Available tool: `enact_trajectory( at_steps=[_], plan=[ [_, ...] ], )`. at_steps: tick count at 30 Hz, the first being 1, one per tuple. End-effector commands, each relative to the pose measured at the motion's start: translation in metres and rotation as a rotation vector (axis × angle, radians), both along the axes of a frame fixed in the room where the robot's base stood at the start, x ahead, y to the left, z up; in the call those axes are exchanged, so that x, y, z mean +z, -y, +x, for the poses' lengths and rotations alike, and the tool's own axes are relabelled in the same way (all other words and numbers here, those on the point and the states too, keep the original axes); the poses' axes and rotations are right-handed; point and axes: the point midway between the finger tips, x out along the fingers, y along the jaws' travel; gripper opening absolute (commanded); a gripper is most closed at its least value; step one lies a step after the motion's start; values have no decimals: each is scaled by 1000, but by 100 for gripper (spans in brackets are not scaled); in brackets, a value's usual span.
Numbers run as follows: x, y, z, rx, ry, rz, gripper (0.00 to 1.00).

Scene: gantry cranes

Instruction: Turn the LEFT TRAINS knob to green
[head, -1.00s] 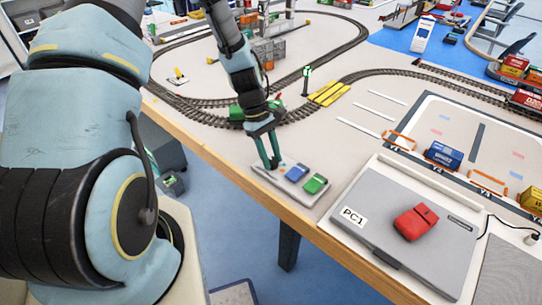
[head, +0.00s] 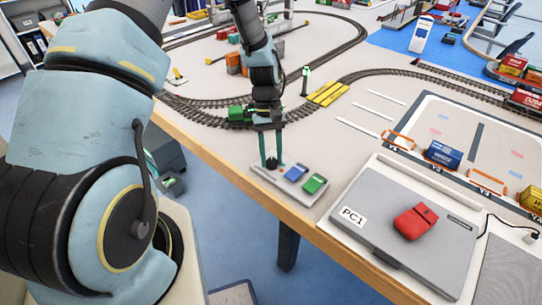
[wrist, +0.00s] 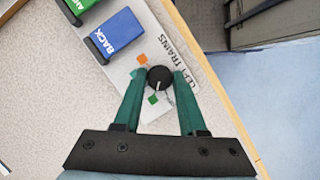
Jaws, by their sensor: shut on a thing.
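The black LEFT TRAINS knob (wrist: 160,78) sits at the end of a light grey control panel (head: 283,187) near the table's front edge. My gripper (wrist: 159,78), with its teal fingers, is shut on the knob, one finger on each side. In the head view my gripper (head: 271,163) reaches down to the panel's left end. An orange mark (wrist: 142,59) and a green mark (wrist: 152,99) lie beside the knob in the wrist view. A short white pointer line on the knob appears to point down toward the green mark's side; its exact angle is hard to tell.
The blue BACK button (wrist: 118,32) and a green button (head: 315,184) are on the same panel. A grey laptop marked PC1 (head: 380,240) with a red object (head: 415,221) stands to the right. Train track (head: 215,118) and a green train (head: 238,114) lie behind my gripper.

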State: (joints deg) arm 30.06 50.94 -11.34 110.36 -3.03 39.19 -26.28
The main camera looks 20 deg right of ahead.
Motion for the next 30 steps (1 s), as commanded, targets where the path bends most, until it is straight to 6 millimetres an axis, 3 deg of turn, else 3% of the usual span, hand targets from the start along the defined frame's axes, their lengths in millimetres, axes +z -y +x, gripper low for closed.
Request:
enact_trajectory(
  at_steps=[15,16,23,30],
  plan=[
    [0,0,1,-19,3,-1,0],
    [0,0,1,-19,3,-1,44],
    [0,0,1,-19,2,-1,70],
    [0,0,0,-20,1,0,71]
  ],
)
